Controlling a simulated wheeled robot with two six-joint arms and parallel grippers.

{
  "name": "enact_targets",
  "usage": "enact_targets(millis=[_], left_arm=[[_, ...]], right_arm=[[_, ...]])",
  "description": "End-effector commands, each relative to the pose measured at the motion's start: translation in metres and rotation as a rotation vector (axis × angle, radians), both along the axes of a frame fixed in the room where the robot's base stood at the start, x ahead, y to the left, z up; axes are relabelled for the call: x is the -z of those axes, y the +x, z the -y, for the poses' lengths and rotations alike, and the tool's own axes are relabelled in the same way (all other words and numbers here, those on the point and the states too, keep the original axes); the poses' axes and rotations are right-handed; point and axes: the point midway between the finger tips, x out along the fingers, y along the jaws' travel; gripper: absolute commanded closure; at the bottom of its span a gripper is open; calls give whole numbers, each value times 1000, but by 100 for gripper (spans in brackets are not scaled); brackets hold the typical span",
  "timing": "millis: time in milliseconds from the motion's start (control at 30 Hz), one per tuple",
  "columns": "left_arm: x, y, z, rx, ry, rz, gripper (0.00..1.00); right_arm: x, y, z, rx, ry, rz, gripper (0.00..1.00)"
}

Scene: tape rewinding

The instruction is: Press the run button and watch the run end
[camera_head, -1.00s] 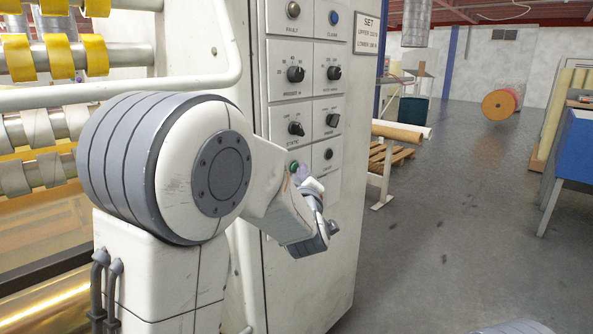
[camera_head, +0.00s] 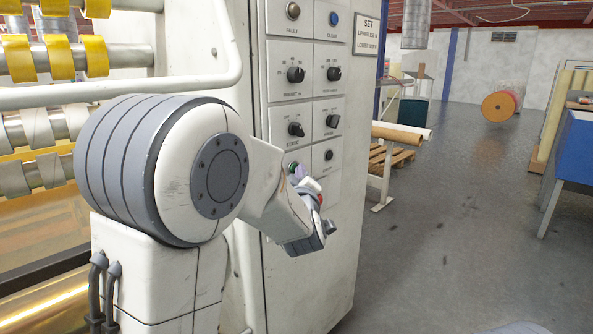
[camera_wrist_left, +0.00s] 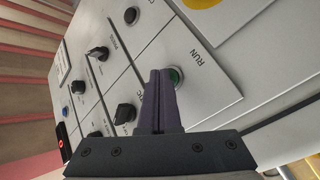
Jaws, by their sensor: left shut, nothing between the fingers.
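The run button (camera_wrist_left: 177,76) is a round green button in a dark ring on the pale cabinet panel, with RUN printed beside it in the left wrist view. In the head view a bit of its green (camera_head: 291,166) shows just beyond the gripper. My left gripper (camera_wrist_left: 160,72) is shut and empty, its two dark fingers together and pointing at the panel. The fingertips overlap the button's edge in the wrist view; I cannot tell whether they touch it. In the head view the left gripper (camera_head: 299,173) is partly hidden by its own wrist. My right gripper is not in view.
Rollers with yellow tape (camera_head: 58,57) and a white rail (camera_head: 120,92) stand left.

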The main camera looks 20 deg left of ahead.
Motion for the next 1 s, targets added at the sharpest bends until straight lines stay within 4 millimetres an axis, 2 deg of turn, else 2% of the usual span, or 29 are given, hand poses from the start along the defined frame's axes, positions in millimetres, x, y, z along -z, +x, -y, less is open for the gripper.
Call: enact_targets(millis=[333, 633, 1000], left_arm=[[-1, 0, 0, -2, 0, 2, 100], [0, -5, 13, 0, 0, 2, 100], [0, -6, 16, -1, 0, 1, 100]], right_arm=[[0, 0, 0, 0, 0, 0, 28], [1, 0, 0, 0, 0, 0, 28], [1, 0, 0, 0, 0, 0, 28]])
